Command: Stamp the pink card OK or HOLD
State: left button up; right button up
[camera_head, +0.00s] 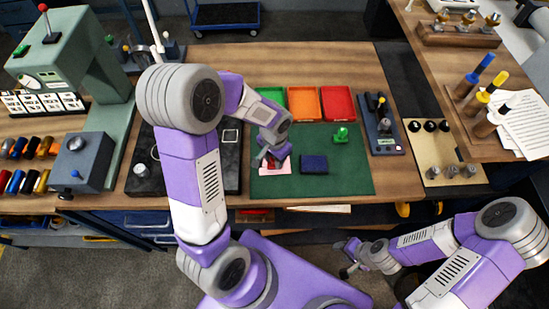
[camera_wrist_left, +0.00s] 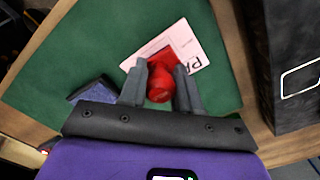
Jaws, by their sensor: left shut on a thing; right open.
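The pink card (camera_head: 283,171) lies on the green mat (camera_head: 350,175), mostly under my left gripper (camera_head: 270,157). The left wrist view shows the card (camera_wrist_left: 200,42) with dark print and a red patch beside the stamp. My left gripper (camera_wrist_left: 160,88) is shut on a red stamp (camera_wrist_left: 160,82), held over the card; I cannot tell whether its base touches the card. A green stamp (camera_head: 341,135) stands on the mat to the right. A dark blue pad (camera_head: 314,164) lies right of the card. My right gripper (camera_head: 348,262) is open and empty, in front of the bench.
Green, orange (camera_head: 304,103) and red (camera_head: 338,103) trays stand behind the mat. A black panel (camera_head: 222,165) lies left of it. A green press (camera_head: 70,60) stands at far left. A blue fixture (camera_head: 382,125) stands at right. The mat's right front is clear.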

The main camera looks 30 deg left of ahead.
pick_arm(q)
jog(key=shift+r+p, duration=2.05)
jog(key=shift+r, duration=0.95)
jog(key=shift+f, duration=0.1)
